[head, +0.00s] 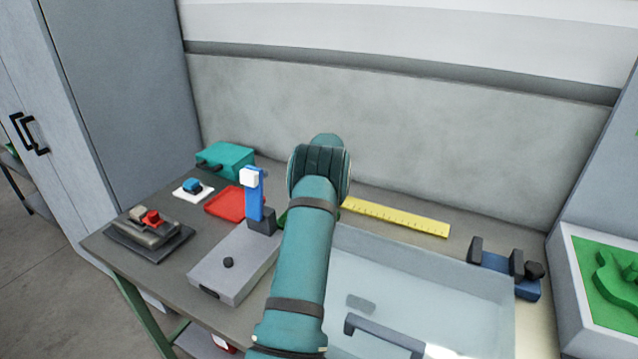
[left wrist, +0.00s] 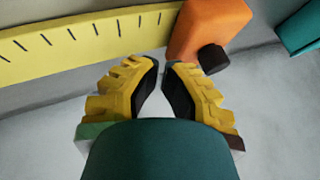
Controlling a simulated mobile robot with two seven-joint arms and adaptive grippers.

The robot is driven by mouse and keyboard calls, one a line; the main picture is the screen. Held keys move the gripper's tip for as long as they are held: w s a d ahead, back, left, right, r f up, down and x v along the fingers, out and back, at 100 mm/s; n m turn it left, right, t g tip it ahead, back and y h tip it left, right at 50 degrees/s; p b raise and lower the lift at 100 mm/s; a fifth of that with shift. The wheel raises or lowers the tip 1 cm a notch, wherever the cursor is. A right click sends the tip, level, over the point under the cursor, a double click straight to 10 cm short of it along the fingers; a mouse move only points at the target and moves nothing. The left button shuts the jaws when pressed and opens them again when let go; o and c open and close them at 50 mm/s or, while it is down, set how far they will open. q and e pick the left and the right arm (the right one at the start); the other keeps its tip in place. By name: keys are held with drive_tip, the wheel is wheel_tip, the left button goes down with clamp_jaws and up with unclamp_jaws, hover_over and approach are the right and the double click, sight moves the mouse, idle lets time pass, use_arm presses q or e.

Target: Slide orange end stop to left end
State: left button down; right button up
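The orange end stop (left wrist: 208,28) shows at the top of the left wrist view, with a dark knob (left wrist: 213,58) on its lower side. It sits at the visible right end of the yellow ruler (left wrist: 75,40). The ruler also shows in the head view (head: 395,216), running right from behind my left arm, which hides the end stop there. My left gripper (left wrist: 161,66) has its fingertips nearly together, just below the ruler and left of the knob, with nothing seen between them. Contact with the stop cannot be told. My right gripper is in neither view.
Left of my arm are a red tray (head: 222,204), a blue post (head: 254,200), a grey box (head: 228,278) and a teal box (head: 228,158). A clear cover with a dark handle (head: 385,335) is at front. A blue clamp (head: 524,291) stands at right.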

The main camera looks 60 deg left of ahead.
use_arm(q)
drive_tip(key=p+v, duration=0.1)
drive_tip(key=v, duration=0.9)
drive_tip(key=shift+d, duration=0.25)
drive_tip(key=shift+w, duration=0.1)
